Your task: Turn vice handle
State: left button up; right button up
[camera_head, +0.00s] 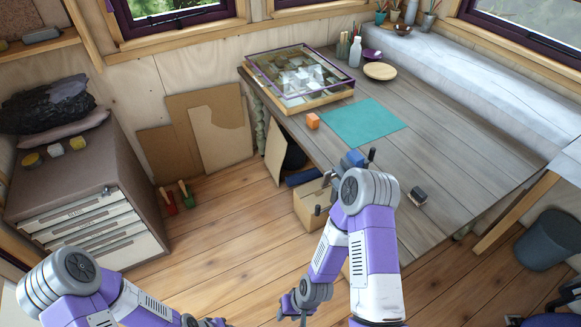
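The vice (354,159) is a small blue and grey block at the near edge of the grey wooden table. A dark upright piece (372,154) stands at its right side. A dark rod end (318,210) shows lower left, perhaps part of its handle. My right arm covers much of the vice's front, so the handle is not clear. My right gripper (294,314) hangs low at the bottom edge, well below the vice and apart from it. Its fingers are partly cut off. My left arm comes in at lower left; its hand end (212,322) is barely in frame, far from the vice.
A cardboard box (308,206) stands below the vice. A drawer cabinet (85,190) is at left.

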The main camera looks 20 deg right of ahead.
aim_at(328, 176)
jog(key=z, duration=0.15)
jog(key=i, duration=0.9)
jog(key=z, duration=0.8)
